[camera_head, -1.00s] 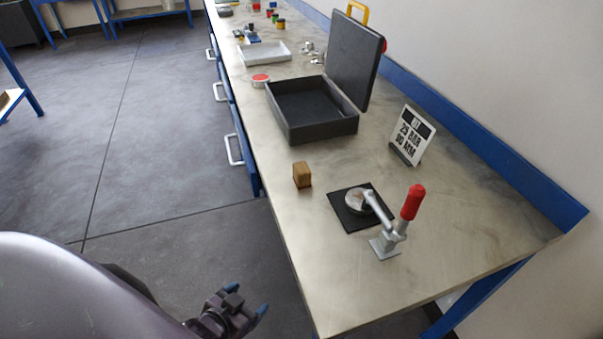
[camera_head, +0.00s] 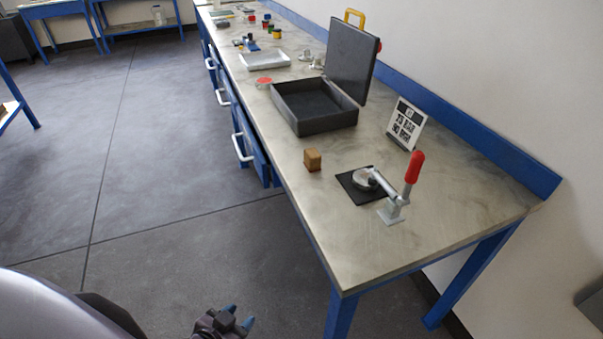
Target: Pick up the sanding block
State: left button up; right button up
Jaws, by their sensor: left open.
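The sanding block is a small brown block (camera_head: 312,160) standing on the workbench top (camera_head: 400,250), near its left edge and in front of the open dark case. My left gripper (camera_head: 238,322) shows at the bottom of the view, over the floor and left of the bench. It is open and empty, well apart from the block. My right gripper is not in view.
A toggle clamp with a red handle (camera_head: 413,168) and a black pad (camera_head: 357,191) stand right of the block. Behind are an open case (camera_head: 318,118), a sign (camera_head: 406,124) and a white tray (camera_head: 264,59). The bench top's front part is clear.

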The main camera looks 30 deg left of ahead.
aim_at(312, 161)
jog(key=k+l+z, duration=0.2)
jog(key=k, duration=0.6)
jog(key=j+z, duration=0.1)
jog(key=z, duration=1.25)
jog(key=j+z, duration=0.15)
jog(key=j, duration=0.2)
jog(key=k+j+z, duration=0.15)
jog(key=j, duration=0.2)
jog(key=k+j, duration=0.1)
jog(key=j, duration=0.35)
jog(key=k+j, duration=0.1)
jog(key=j, duration=0.75)
jog(key=k+j, duration=0.15)
jog(key=j, duration=0.25)
